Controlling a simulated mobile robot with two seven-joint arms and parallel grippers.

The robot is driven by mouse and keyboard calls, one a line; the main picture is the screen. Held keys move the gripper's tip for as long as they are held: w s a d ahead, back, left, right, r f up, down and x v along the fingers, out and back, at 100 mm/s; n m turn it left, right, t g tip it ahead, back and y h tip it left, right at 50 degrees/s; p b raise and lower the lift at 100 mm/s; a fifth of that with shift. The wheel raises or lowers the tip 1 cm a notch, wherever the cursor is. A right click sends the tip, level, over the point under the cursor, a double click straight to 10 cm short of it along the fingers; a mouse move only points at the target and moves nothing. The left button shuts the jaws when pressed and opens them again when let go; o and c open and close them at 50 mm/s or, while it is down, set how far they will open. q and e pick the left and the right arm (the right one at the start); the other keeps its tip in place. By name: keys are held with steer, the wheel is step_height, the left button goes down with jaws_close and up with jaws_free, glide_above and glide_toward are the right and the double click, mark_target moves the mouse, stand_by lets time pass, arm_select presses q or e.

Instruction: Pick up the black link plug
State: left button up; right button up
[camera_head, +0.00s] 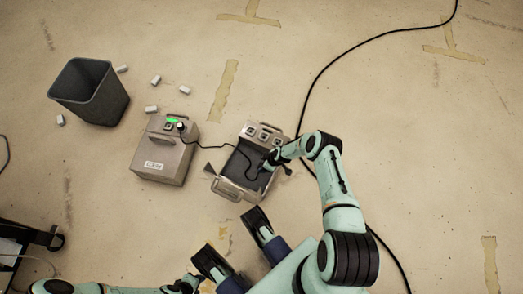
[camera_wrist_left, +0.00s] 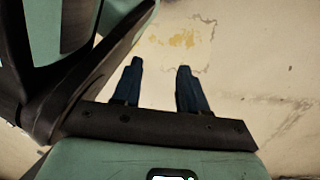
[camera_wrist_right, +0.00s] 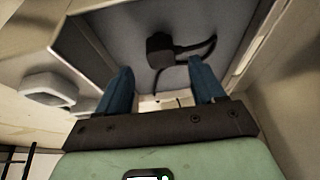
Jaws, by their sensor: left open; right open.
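The black link plug (camera_wrist_right: 159,45) shows in the right wrist view against the grey inside of the open case, with a black cord curling from it. My right gripper (camera_wrist_right: 160,68) is open, its blue fingers on either side below the plug and apart from it. In the head view the right gripper (camera_head: 270,162) reaches into the open case (camera_head: 228,190), and I cannot make the plug out clearly there. A black cord runs to this case from the closed case (camera_head: 162,165) with a green light. My left gripper (camera_wrist_left: 160,67) is open and empty above the floor.
A dark bin (camera_head: 90,95) stands at the upper left, with several small white pieces around it. A long black cable (camera_head: 345,52) curves across the floor behind my right arm. A black stand (camera_head: 30,238) is at the lower left. Floor on the right is mostly clear.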

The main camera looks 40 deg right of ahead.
steer(key=b+x, duration=0.1)
steer(key=x, duration=0.2)
steer(key=shift+a+f, duration=0.15)
steer(key=shift+f, duration=0.15)
steer(key=c, duration=1.1)
arm_select(q)
steer(key=shift+g, duration=0.6)
steer(key=s, duration=0.1)
steer(key=s+f, duration=0.1)
steer(key=s, duration=0.1)
steer(key=shift+s+a+f, duration=0.25)
steer(key=shift+s+f, duration=0.05)
steer(key=shift+f, duration=0.1)
arm_select(e)
steer(key=shift+c, duration=0.2)
arm_select(q)
steer(key=w+d+r+t+p, duration=0.2)
steer(key=w+r+t+p, duration=0.2)
steer(key=w+r+p, duration=0.3)
steer(key=shift+w+d+r+m, duration=0.4)
steer(key=shift+w+r, duration=1.2)
steer(key=shift+w, duration=0.2)
arm_select(e)
step_height(320, 180, up, 20)
